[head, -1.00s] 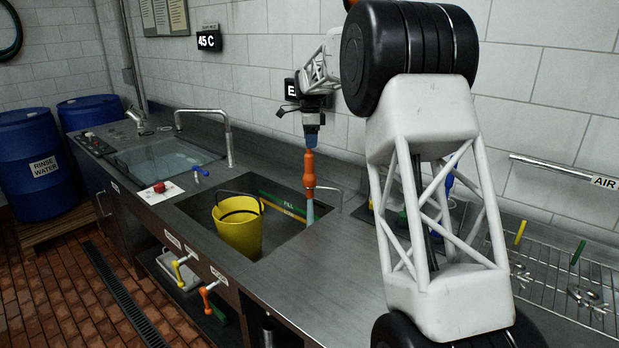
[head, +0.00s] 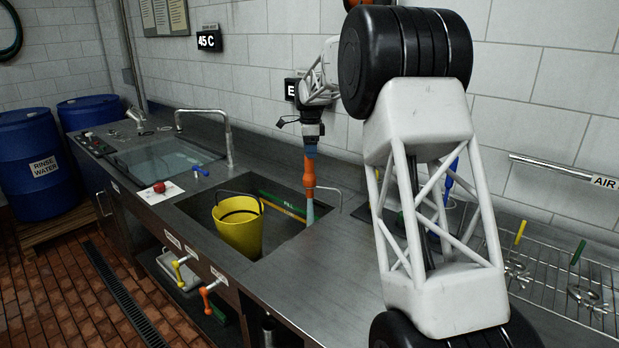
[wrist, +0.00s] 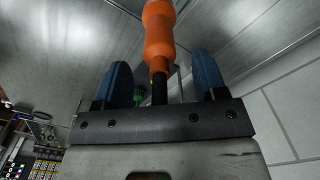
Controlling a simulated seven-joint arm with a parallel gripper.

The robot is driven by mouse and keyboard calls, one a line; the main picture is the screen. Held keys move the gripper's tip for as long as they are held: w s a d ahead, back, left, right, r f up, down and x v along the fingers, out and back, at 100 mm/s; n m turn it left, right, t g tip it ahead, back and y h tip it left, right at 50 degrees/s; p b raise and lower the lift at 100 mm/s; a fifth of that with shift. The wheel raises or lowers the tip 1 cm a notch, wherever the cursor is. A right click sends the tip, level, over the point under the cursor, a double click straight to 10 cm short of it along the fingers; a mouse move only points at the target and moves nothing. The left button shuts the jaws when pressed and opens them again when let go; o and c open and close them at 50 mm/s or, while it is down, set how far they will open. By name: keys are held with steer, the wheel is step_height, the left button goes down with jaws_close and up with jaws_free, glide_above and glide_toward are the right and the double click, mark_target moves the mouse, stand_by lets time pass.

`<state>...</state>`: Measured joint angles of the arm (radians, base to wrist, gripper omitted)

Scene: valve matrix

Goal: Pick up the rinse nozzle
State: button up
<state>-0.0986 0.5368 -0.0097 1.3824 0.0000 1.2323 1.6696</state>
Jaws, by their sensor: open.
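The rinse nozzle, an orange grip (head: 309,172) with a pale teal part below it, stands upright at the right side of the open sink. My gripper (head: 311,149) points down over its top end. In the wrist view the orange nozzle (wrist: 160,38) and its dark stem lie between the two blue fingers of my gripper (wrist: 162,82). The fingers are open, with a gap on each side of the stem. The base of the stem is hidden behind the gripper body.
A yellow bucket (head: 238,226) stands in the sink, left of the nozzle. A thin bent metal rod (head: 330,188) is just right of the nozzle. The tiled wall (head: 255,85) is close behind. A wire rack (head: 555,280) with several tools is at the right.

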glide_above(310, 176)
steer(key=w, duration=0.2)
steer(key=shift+f, duration=2.1)
steer(key=c, duration=1)
